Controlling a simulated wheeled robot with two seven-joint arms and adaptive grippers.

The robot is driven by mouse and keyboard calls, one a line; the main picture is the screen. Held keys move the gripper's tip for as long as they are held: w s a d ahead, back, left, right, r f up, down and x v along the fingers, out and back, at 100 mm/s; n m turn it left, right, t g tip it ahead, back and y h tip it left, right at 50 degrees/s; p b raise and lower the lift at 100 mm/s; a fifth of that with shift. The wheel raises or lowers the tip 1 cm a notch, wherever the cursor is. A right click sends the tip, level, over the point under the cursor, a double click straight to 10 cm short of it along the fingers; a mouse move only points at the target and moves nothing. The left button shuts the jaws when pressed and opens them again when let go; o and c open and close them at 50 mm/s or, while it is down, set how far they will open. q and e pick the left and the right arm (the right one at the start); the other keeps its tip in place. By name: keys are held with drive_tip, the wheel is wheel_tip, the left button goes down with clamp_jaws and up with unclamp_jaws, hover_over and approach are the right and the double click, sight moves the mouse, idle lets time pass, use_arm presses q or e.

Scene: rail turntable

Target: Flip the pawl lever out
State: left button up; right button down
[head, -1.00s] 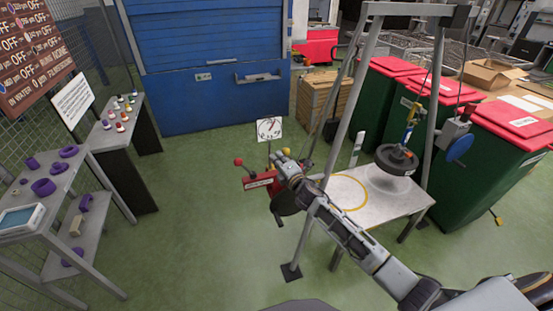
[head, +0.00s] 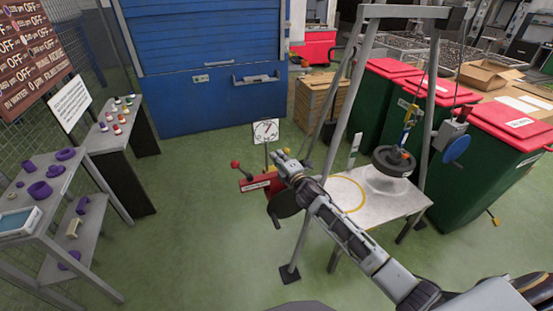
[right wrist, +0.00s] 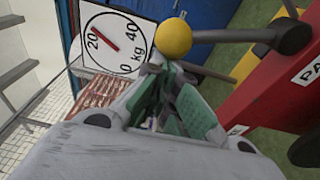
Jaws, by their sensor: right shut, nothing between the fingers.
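A red housing (head: 262,183) with a white label stands left of the metal frame. A lever with a red ball knob (head: 235,164) rises at its left end. In the right wrist view a yellow ball knob (right wrist: 173,38) on a dark lever shows just beyond the fingers, with the labelled red housing (right wrist: 290,75) to the right. My right gripper (head: 279,155) is shut and empty over the housing; its green-padded fingers (right wrist: 168,88) lie close to the yellow knob. Whether they touch it I cannot tell. The left gripper is not in view.
A kg dial (head: 265,132) stands behind the housing. A dark round weight (head: 394,162) hangs over a grey table (head: 405,203) under the metal frame (head: 307,215). Green bins with red lids (head: 510,124) stand at the right.

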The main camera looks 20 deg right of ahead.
drive_tip(key=d+r+m+t+p, duration=0.1)
drive_tip(key=d+r+m, duration=0.1)
drive_tip(key=d+m, duration=0.8)
drive_tip(key=shift+w+d+r+m+h, duration=0.15)
drive_tip(key=shift+r+m+h, duration=0.05)
drive_tip(key=shift+m+h, duration=0.25)
idle(0.5)
